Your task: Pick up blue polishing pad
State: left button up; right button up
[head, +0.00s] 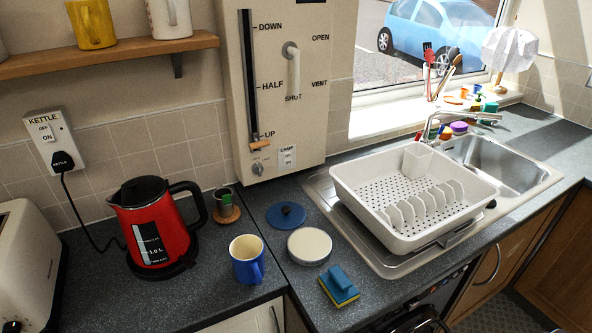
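A blue pad with a raised grip on top (340,284) lies on the dark worktop near its front edge, right of the blue mug. Its underside layer is yellow-green. A flat round blue disc with a dark knob (286,215) lies further back, behind a round white-topped dish (309,246). I cannot tell for certain which of the two blue things is the polishing pad. Neither of my grippers shows clearly in the head view.
A blue mug (246,260) and a red kettle (151,226) stand to the left. A white dish rack (415,190) sits on the steel drainer to the right, beside the sink (500,165). The dark worktop (220,297) has free room in front of the mug.

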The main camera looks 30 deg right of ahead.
aim_at(340, 290)
jog(key=z, duration=1.2)
